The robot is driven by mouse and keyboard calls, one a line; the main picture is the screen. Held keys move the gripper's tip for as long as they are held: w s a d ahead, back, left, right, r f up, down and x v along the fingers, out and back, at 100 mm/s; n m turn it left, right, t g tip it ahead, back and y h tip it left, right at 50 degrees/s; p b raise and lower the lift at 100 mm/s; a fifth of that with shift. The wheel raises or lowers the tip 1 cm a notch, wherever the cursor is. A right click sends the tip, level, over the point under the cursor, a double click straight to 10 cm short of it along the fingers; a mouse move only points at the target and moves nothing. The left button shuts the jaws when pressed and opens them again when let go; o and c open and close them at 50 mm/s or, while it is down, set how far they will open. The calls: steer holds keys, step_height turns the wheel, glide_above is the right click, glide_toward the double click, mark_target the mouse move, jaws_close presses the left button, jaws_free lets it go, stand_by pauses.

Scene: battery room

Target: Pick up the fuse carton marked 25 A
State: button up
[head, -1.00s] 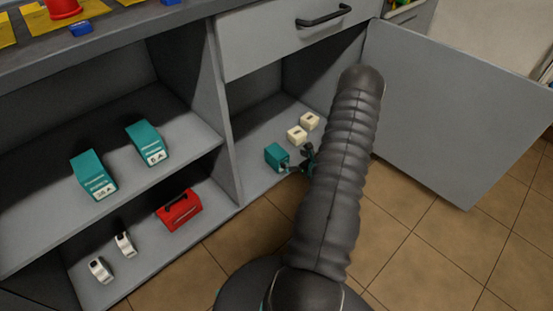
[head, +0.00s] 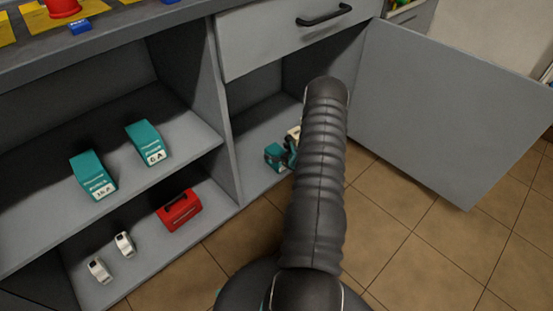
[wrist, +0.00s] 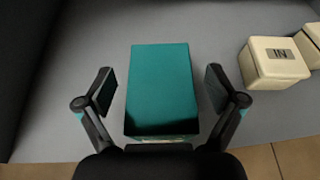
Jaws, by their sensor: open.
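A teal carton (head: 274,154) stands on the floor of the open cupboard compartment. Its marking cannot be read from here. In the wrist view the carton (wrist: 160,85) shows its plain teal face, with a pale strip at its lower edge mostly cut off. My gripper (wrist: 160,92) is open, with one finger on each side of the carton and a gap visible on both sides. In the head view my gripper (head: 289,153) is at the carton's right, partly hidden by my arm.
Cream blocks stand to the right; one cream block (wrist: 275,62) reads "IN". The open door (head: 450,110) bounds the right. Two other teal cartons, one marked 6 A (head: 147,142), one (head: 93,175) hard to read, sit on the left shelf above a red box (head: 179,210).

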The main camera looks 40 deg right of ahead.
steer(key=shift+r, duration=0.1)
steer(key=c, duration=1.7)
